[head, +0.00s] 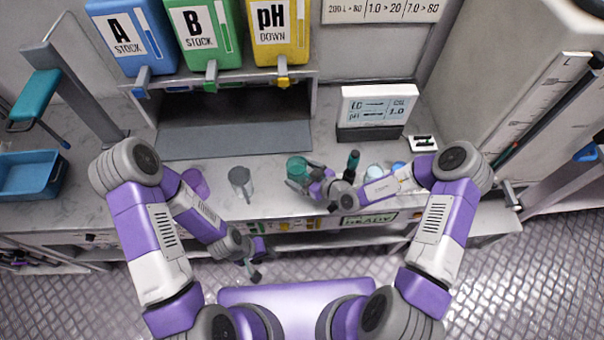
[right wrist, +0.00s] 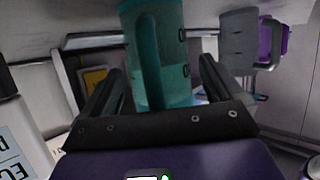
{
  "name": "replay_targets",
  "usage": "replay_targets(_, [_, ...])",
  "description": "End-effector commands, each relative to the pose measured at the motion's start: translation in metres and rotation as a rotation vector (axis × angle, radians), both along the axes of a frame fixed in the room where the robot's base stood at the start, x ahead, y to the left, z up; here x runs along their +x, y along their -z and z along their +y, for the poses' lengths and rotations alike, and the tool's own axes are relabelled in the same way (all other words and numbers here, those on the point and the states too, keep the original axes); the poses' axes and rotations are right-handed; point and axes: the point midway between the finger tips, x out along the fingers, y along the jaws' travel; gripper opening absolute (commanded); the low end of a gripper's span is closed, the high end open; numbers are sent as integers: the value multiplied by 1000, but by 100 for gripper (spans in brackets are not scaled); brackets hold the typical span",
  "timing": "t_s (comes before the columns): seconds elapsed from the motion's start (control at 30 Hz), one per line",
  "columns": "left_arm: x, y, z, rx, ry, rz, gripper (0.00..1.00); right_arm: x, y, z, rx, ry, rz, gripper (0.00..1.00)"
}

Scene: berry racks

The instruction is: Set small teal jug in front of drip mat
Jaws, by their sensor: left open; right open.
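The small teal jug (head: 297,168) stands on the grey counter, right of and nearer than the dark drip mat (head: 235,140), which lies below the stock containers. My right gripper (head: 308,184) is at the jug, its fingers open. In the right wrist view the teal jug (right wrist: 155,50) shows between the two open fingers (right wrist: 160,88); I cannot tell whether they touch it. My left gripper (head: 254,266) is open and empty, low in front of the counter edge. The jug's near side is partly hidden by my right gripper.
A grey jug (head: 241,181) and a purple jug (head: 195,183) stand left of the teal jug. A dark bottle (head: 353,160) and small cups (head: 375,171) stand to its right. A display (head: 377,108) is behind them. A blue bin (head: 30,174) sits far left.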

Motion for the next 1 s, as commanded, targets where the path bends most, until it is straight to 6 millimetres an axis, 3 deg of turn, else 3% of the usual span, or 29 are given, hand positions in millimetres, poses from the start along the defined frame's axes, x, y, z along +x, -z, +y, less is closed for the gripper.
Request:
replay_targets(0.4, [0,-6,0,0,0,0,43,-54,-32,-56,-2,5,2,94])
replay_targets(0.67, [0,-9,0,0,0,0,43,-76,-44,-75,-3,-1,-1,94])
replay_targets(0.83, [0,-9,0,0,0,0,43,-98,-40,-56,-120,-195,-105,94])
replay_targets(1.0, [0,-9,0,0,0,0,43,-160,-21,-17,-426,-756,-484,94])
